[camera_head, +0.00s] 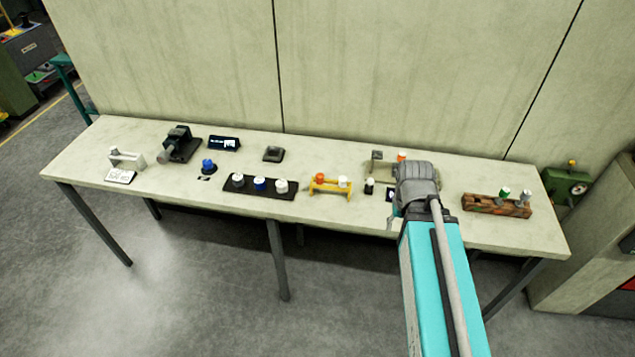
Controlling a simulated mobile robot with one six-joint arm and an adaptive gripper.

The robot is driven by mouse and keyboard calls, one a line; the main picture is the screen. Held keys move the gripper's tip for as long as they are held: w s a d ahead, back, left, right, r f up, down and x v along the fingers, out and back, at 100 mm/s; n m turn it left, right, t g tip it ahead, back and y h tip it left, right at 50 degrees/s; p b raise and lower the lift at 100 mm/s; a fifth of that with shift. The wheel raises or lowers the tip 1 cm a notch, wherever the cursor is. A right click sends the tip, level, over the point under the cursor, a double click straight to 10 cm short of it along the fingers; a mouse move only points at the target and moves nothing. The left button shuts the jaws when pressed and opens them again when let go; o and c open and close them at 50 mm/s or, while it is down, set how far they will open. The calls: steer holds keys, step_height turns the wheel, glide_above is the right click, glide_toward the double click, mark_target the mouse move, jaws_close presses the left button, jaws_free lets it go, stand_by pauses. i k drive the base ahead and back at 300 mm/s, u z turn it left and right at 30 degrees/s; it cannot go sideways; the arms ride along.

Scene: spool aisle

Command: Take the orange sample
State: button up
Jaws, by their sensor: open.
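An orange-topped piece (320,178) sits in a yellow holder (328,188) near the middle of the table, with a white-topped piece (342,181) beside it. A second orange piece (402,156) shows just behind my arm's grey end joint, partly hidden by it. I cannot tell from this view which one is the sample. My arm reaches over the right half of the table, its grey end joint right of the yellow holder. My gripper's fingers cannot be made out; the arm hides that spot.
A wooden block (496,206) with a green piece is at the right. A dark clamp-like device (180,145) and small display (224,143) are at the left. A wall stands behind the table.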

mark_target(319, 176)
steer(key=u, duration=0.05)
steer(key=k, duration=1)
steer(key=u, duration=0.4)
steer(key=i, duration=1)
steer(key=z, duration=0.05)
